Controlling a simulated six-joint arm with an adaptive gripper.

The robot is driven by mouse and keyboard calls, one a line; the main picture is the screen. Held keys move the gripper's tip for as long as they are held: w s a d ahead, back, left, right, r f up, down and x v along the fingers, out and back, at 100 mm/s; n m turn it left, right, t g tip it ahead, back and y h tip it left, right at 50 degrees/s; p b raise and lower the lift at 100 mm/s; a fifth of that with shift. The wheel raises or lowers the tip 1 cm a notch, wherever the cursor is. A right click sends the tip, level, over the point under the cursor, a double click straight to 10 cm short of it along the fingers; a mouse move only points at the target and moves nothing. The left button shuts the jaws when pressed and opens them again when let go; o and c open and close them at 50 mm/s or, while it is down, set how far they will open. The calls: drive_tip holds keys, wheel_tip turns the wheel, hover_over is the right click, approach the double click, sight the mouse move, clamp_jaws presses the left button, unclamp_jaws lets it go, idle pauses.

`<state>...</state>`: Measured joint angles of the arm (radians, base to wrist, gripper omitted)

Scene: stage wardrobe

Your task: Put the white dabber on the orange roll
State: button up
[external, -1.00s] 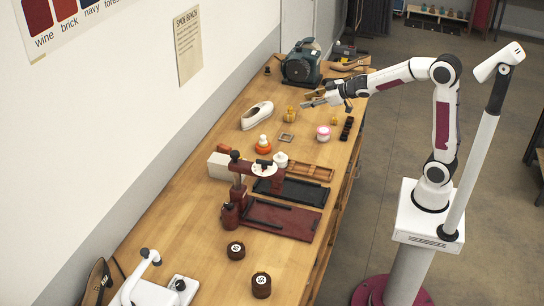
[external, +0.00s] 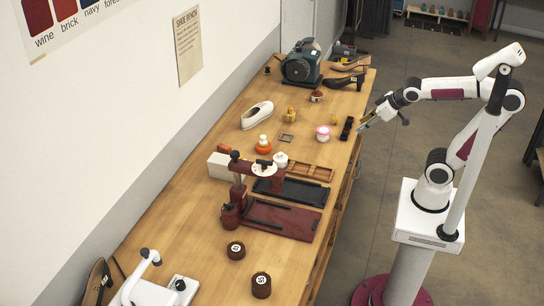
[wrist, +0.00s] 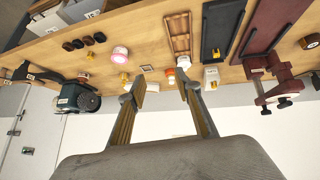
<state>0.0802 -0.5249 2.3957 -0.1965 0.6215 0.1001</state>
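A white, knob-topped piece that looks like the white dabber (external: 264,138) stands upright on the orange roll (external: 263,149), near the middle of the bench. The orange roll (wrist: 183,62) also shows in the wrist view, beyond my fingertips and partly hidden by the right finger. My gripper (external: 362,127) is above the bench's right edge, well apart from the roll. In the wrist view my gripper (wrist: 164,87) has its two fingers spread with nothing between them.
A white shoe (external: 257,116), a yellow item (external: 290,115) and a pink-topped jar (external: 323,132) stand nearby. A small white pot (external: 281,160) is close to the roll, beside a dark red press (external: 238,200). A green grinder (external: 301,65) is at the far end.

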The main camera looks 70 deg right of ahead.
drive_tip(key=s+a+f+g+y, duration=0.1)
drive_tip(key=s+a, duration=0.4)
drive_tip(key=s, duration=0.5)
wheel_tip(320, 180, down, 2)
drive_tip(key=shift+s+a+f+n+g+y, duration=0.1)
drive_tip(key=shift+s+a+n+g+y, duration=0.15)
drive_tip(key=shift+a+g+y, duration=0.2)
